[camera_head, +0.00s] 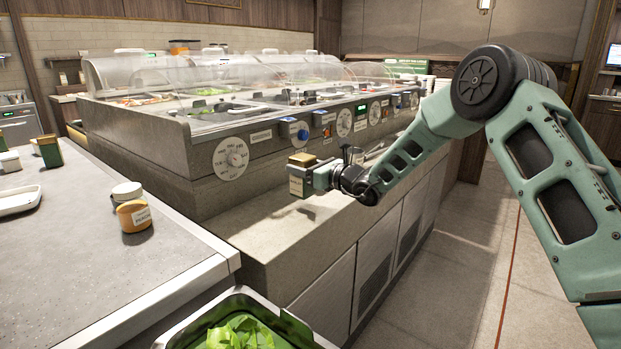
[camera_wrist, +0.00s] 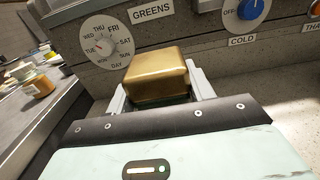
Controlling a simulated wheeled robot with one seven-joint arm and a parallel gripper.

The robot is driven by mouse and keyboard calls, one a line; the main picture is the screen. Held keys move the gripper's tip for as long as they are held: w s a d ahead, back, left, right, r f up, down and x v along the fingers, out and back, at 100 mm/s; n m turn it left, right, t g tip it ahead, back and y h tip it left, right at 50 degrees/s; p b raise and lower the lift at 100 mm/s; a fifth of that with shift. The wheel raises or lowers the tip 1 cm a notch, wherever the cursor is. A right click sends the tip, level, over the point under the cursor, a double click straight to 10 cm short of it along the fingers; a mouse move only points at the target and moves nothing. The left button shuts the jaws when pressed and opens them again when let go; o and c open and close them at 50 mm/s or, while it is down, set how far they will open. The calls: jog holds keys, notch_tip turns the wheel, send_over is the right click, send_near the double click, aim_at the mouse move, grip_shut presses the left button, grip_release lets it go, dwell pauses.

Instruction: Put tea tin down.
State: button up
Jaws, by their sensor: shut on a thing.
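The tea tin (camera_head: 297,187) has a gold lid and a pale label in the head view. Its gold lid also shows in the wrist view (camera_wrist: 157,73). My gripper (camera_head: 309,177) is shut on the tin, with a grey finger on either side of it in the wrist view (camera_wrist: 158,92). The tin looks upright, at the grey stone ledge (camera_head: 285,226) in front of the counter. I cannot tell whether its base touches the ledge. Its lower part is hidden by my gripper in the wrist view.
A counter front with dials (camera_head: 230,158) and a blue knob (camera_head: 303,134) stands behind the ledge. Jars (camera_head: 133,215), a white tray (camera_head: 18,200) and another green-and-gold tin (camera_head: 50,151) stand on the left worktop. A bin of greens (camera_head: 240,332) is at the bottom.

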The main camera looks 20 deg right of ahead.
aim_at(304, 180)
jog(key=shift+f, duration=1.9)
jog(key=shift+f, duration=0.15)
jog(key=o, duration=1.1)
jog(key=shift+c, duration=0.2)
jog(key=v, duration=1.2)
